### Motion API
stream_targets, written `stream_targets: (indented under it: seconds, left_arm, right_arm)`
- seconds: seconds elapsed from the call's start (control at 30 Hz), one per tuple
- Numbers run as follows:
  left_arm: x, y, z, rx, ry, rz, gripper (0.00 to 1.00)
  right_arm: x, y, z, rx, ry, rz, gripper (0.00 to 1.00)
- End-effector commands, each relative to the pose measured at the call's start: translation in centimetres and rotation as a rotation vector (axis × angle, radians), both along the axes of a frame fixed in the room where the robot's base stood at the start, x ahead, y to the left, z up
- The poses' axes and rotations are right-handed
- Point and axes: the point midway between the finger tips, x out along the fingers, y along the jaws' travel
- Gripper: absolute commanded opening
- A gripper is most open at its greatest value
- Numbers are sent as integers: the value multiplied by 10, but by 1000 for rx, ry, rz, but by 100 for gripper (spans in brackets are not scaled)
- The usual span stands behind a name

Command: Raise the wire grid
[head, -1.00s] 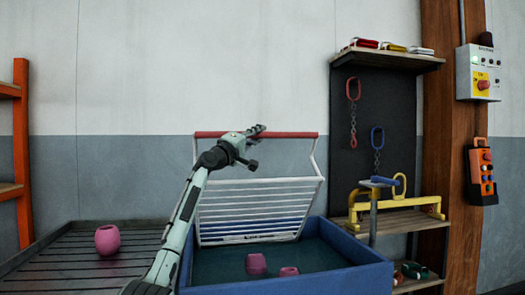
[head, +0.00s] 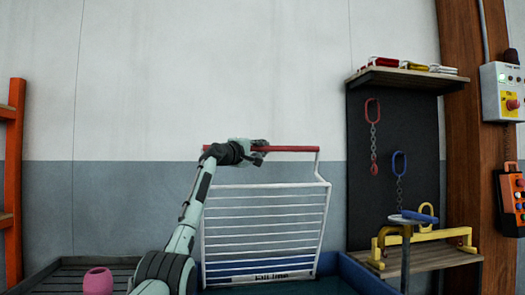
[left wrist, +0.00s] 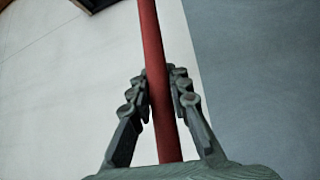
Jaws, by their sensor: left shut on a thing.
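The white wire grid (head: 264,222) stands nearly upright at the back of the blue tank (head: 352,275), with its lower edge at the tank. A red bar (head: 297,149) runs along its top as a handle. My left gripper (head: 262,152) is shut on the red bar near its middle. In the left wrist view the red bar (left wrist: 157,75) passes between the two fingers of the left gripper (left wrist: 160,95). My right gripper is not in view.
A pink float (head: 98,281) sits on the slatted deck (head: 60,283) at left. An orange rack (head: 14,180) stands far left.

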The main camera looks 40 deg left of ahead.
Motion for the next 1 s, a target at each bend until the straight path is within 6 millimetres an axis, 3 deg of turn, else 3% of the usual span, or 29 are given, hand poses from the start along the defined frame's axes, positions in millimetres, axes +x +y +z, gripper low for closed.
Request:
stream_targets:
  seconds: [0.4, 0.43, 0.5, 0.83, 1.0]
  left_arm:
    - [0, 0, 0, -2, 2, -1, 0]
    - [0, 0, 0, -2, 2, -1, 19]
    - [1, 0, 0, -2, 2, -1, 27]
    - [-1, 0, 0, -2, 3, -1, 27]
    - [-13, 0, -3, 0, 2, 0, 27]
  right_arm:
    - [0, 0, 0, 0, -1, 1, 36]
    - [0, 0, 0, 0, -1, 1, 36]
    - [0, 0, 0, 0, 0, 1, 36]
    - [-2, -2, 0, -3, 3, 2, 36]
    - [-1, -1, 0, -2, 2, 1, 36]
